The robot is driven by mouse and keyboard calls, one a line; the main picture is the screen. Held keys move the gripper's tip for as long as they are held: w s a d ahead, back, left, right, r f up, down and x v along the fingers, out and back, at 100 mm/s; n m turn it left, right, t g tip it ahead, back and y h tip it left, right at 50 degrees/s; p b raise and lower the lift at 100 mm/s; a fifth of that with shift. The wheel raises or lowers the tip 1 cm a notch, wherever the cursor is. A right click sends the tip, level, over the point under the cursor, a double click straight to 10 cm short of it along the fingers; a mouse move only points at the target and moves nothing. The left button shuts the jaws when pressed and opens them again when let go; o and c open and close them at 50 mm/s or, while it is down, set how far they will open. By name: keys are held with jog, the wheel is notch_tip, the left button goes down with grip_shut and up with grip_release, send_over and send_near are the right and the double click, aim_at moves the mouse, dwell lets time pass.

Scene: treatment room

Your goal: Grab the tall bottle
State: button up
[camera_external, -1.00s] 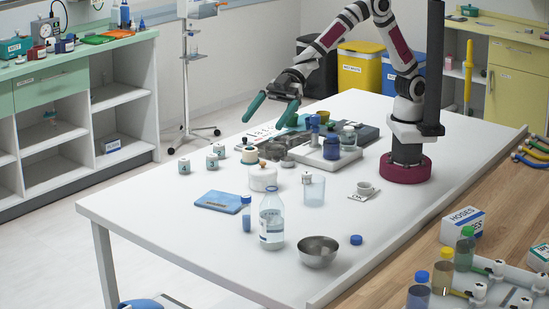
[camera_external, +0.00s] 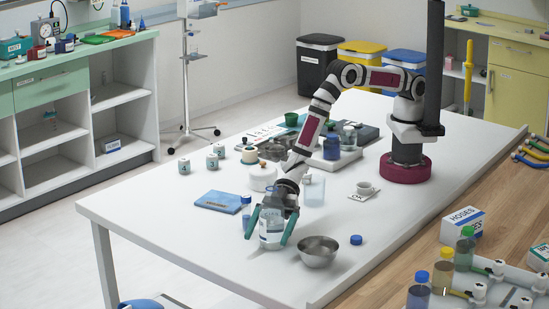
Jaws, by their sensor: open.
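The tall bottle (camera_external: 270,230), clear with a white label, stands upright on the white table near its front. My gripper (camera_external: 268,232) is lowered over it from above, with one teal finger to the left of the bottle and the other to the right. The fingers are open. I cannot tell whether either finger touches the bottle. The gripper's palm and wrist hide the bottle's neck and top.
A metal bowl (camera_external: 319,252) stands close to the right of the bottle, with a blue cap (camera_external: 356,240) beyond it. A clear beaker (camera_external: 314,190) and a white jar (camera_external: 263,178) stand behind. The table's front left is clear.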

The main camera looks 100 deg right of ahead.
jog(key=c, duration=1.5)
jog(key=shift+c, duration=0.2)
jog(key=shift+r, duration=0.15)
